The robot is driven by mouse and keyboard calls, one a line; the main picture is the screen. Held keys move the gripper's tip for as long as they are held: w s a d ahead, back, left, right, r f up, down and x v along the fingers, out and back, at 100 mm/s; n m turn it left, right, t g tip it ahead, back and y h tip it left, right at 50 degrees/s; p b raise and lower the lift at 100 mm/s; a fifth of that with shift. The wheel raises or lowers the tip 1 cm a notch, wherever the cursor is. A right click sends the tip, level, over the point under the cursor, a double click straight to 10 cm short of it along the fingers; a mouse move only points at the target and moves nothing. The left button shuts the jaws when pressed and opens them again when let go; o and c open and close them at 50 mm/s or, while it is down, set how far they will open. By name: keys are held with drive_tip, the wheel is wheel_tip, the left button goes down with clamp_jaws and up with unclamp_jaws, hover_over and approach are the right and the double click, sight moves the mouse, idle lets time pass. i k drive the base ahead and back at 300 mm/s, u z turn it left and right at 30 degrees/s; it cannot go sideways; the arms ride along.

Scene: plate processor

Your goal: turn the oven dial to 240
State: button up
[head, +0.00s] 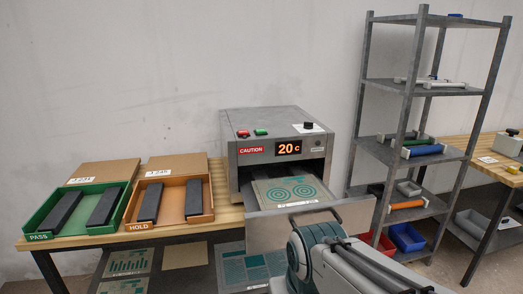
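The oven (275,125) is a grey metal box on the wooden table. Its orange display (288,148) reads 20 C. A small black dial (308,125) sits on the oven's sloped top panel at the right, on a white label; its markings are too small to read. The oven drawer (330,218) is pulled out, and a plate with green ring patterns (292,191) lies in the opening. My arm rises at the bottom centre in front of the drawer. My gripper's fingers cannot be made out, and the dial is clear of my arm.
A green PASS tray (82,235) and an orange HOLD tray (170,227), each with dark bars, stand left of the oven. Red and green buttons (261,132) are on the oven's top left. A grey shelf rack (425,85) stands right. The extended drawer juts out in front.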

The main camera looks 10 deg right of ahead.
sight(307, 125)
drive_tip(key=z, duration=1.8)
drive_tip(key=i, duration=2.6)
drive_tip(key=u, duration=1.9)
